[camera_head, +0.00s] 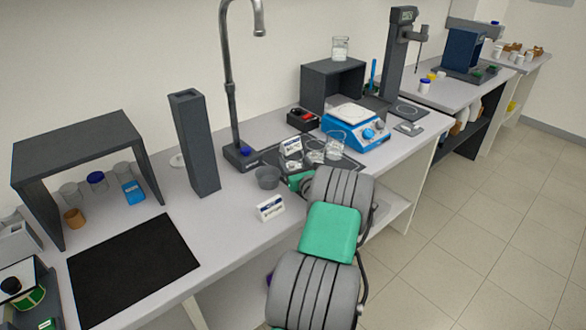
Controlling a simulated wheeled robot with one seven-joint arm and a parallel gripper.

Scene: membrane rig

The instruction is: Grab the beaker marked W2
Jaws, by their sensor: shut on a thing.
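My gripper (300,179) is low over the bench at the dark mat, mostly hidden behind my own grey and green arm. It is shut on what looks like a clear glass beaker (316,157), just past the arm. The fingertips cannot be made out. Another clear beaker (336,144) stands close by to the right, in front of the blue hotplate. I cannot read a W2 mark on either beaker. A small white label card (290,146) stands behind them, and another label card (270,208) stands nearer the bench's front edge.
A tall tap (232,110) and a dark column (195,145) stand further left. The blue hotplate (357,130) is to the right. Bare bench lies around the front label card.

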